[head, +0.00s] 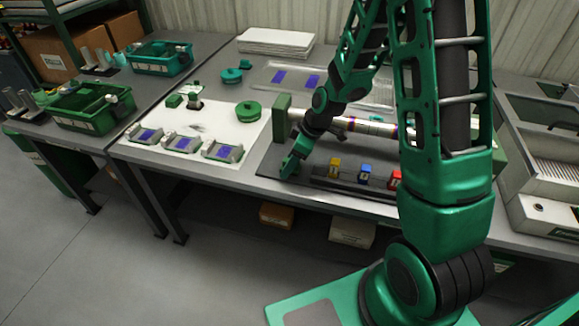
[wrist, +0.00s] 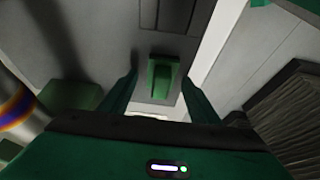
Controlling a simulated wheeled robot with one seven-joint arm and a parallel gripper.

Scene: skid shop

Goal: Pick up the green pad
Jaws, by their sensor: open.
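The green pad (wrist: 164,76) is a small block with a raised, rounded part, seen in the wrist view on a dark patch of a grey surface. My gripper (wrist: 160,82) is open, with one finger at each side of the pad in that view. Gaps show between the pad and both fingers, and I cannot tell how far the pad is below them. In the head view my gripper (head: 292,164) is low at the left end of the dark mat (head: 264,160). The pad cannot be made out there.
A striped pipe (head: 365,127) lies behind my gripper, by a green block (head: 281,115). Yellow (head: 334,167), blue (head: 365,174) and red (head: 395,179) blocks stand to the right. A white board (head: 200,130) with grey trays and green discs (head: 249,111) is at left.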

